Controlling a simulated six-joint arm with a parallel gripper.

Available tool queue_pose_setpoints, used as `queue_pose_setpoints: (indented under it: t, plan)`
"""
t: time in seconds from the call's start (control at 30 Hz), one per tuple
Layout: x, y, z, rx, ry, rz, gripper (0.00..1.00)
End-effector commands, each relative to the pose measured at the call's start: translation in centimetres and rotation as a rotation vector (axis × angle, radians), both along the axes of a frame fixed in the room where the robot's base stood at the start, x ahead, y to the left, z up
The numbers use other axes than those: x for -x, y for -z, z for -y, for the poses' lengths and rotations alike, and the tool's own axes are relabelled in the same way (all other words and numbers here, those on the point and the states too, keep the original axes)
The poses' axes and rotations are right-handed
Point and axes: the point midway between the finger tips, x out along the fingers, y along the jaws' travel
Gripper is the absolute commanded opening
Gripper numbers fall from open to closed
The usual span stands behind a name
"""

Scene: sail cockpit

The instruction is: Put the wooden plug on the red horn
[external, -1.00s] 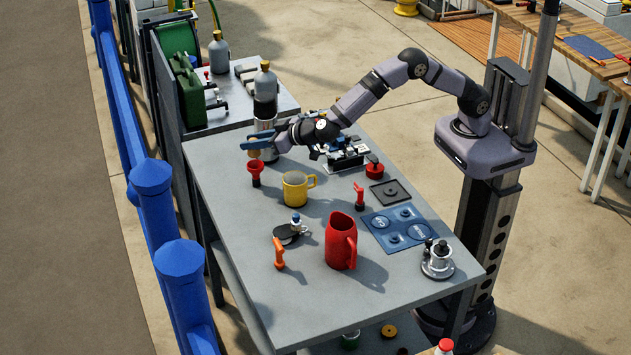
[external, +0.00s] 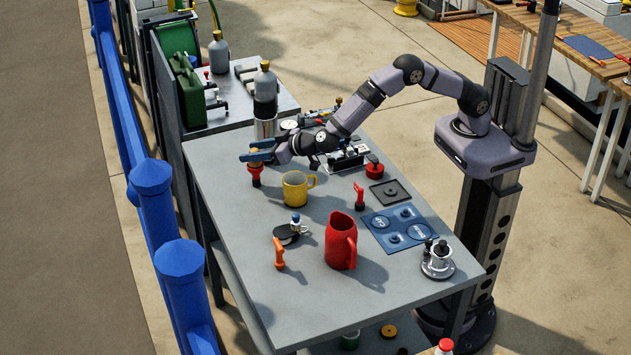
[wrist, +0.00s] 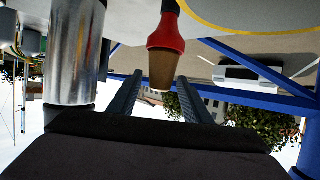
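The red horn (external: 255,173) stands upright on the grey table, left of the yellow mug. The wooden plug (wrist: 163,68) sits at the horn's wide mouth, in line with it and touching it; how deep it goes cannot be seen. The wrist view is upside down, and there the red horn (wrist: 166,33) shows above the plug. My gripper (external: 256,152) is at plug height, with its blue fingers on either side of the plug. In the wrist view my gripper (wrist: 159,82) shows visible gaps between both fingers and the plug, so it is open.
The yellow mug (external: 296,188) is to the right of the horn. A red jug (external: 341,241) stands nearer the front. The table's left edge is close to the horn.

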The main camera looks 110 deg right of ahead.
Motion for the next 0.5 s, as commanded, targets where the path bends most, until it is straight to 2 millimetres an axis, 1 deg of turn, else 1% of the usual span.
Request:
queue_pose_setpoints:
  t: [0.23, 0.37, 0.5]
  plan:
    - [0.1, -0.4, -0.1, 0.0, -0.001, 0.0, 0.45]
    - [0.7, -0.7, -0.9, 0.0, -0.003, 0.0, 0.45]
    - [1.9, -1.4, -2.0, 0.001, -0.003, 0.001, 0.45]
